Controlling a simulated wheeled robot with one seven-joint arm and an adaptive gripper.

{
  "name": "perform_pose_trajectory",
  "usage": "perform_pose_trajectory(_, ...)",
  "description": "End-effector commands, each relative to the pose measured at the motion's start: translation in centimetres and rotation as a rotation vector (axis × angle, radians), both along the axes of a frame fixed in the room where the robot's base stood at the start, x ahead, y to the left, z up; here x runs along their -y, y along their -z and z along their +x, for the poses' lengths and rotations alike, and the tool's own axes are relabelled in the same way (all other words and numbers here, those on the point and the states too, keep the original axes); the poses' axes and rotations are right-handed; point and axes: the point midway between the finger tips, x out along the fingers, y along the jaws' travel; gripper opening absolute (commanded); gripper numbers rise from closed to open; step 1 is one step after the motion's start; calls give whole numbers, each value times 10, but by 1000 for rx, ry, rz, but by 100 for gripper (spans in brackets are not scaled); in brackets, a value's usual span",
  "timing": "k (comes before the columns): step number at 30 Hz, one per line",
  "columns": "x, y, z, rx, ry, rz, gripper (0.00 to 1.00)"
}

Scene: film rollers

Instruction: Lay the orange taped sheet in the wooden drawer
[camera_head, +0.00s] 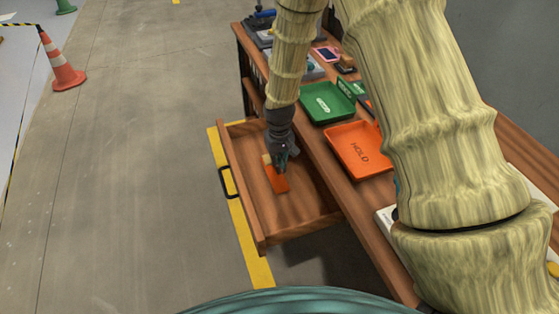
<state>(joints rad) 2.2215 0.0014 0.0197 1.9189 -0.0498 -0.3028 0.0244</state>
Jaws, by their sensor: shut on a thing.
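The wooden drawer (306,206) is pulled out from the long wooden bench, with a black handle (227,183) on its front. My gripper (279,166) points down inside the drawer's outline. It is shut on the orange taped sheet (278,183), which shows as a small orange piece with a pale tan strip (266,159) by the fingers. The sheet is at or just above the drawer floor; I cannot tell whether it touches. The fingers hide part of the sheet.
On the bench stand a green tray (328,104) and an orange tray marked HOLD (358,150). A pink-edged device (327,54) lies farther back. My arm hides much of the bench's right side. A traffic cone (62,62) stands on the floor at left. The drawer's near part is clear.

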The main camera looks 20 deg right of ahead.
Motion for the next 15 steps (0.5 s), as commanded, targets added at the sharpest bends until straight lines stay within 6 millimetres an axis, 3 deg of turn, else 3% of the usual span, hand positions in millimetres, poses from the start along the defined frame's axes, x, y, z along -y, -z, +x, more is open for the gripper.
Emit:
perform_pose_trajectory(6,0,0,0,0,0,0,0)
perform_pose_trajectory(10,0,0,0,0,0,0,27)
perform_pose_trajectory(15,0,0,0,0,0,0,30)
